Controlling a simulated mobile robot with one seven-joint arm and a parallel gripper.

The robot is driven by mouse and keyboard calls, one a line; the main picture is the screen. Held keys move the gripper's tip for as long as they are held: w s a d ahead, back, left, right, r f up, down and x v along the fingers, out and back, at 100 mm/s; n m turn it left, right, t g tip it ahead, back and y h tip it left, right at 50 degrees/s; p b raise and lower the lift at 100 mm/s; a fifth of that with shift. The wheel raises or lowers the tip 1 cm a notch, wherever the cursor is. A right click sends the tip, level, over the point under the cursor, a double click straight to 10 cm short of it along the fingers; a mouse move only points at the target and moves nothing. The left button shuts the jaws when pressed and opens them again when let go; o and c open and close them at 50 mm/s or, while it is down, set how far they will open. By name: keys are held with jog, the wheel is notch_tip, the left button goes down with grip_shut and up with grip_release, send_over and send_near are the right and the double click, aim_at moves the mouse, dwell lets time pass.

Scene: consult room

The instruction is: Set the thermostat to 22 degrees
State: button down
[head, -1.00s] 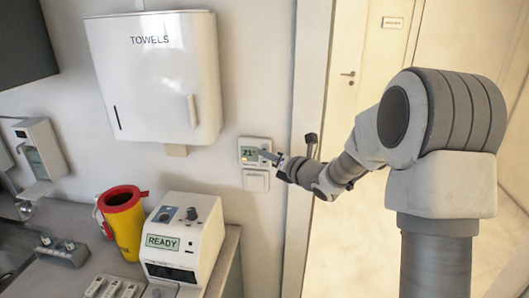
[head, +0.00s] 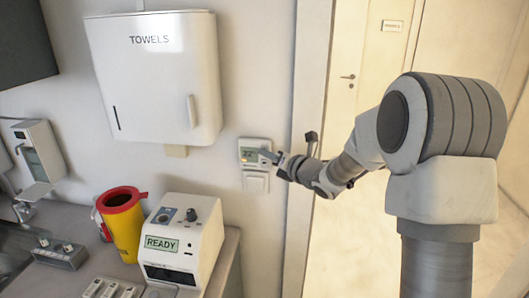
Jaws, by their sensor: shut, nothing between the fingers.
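The thermostat (head: 251,146) is a small white wall unit with a greenish display, fixed below and to the right of the towel dispenser. Its display seems to read 22, though the digits are small and partly blurred. My gripper (head: 266,154) is shut and empty, with its fingertips at the right side of the thermostat, in front of part of its face. I cannot tell whether the tips touch it. The buttons near the tips are too small or hidden to make out.
A white plate (head: 256,182) is on the wall just below the thermostat. The towel dispenser (head: 155,75) hangs at upper left. A door frame (head: 303,150) is close at right.

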jog(key=shift+s, duration=0.1)
dwell(0.4)
jog(key=shift+s+a+b, duration=0.1)
jog(key=shift+s+b, duration=0.45)
jog(key=shift+b, duration=0.35)
jog(key=s+b, duration=0.2)
jog(key=s+a+b, duration=0.1)
jog(key=s, duration=0.2)
jog(key=shift+b, duration=0.35)
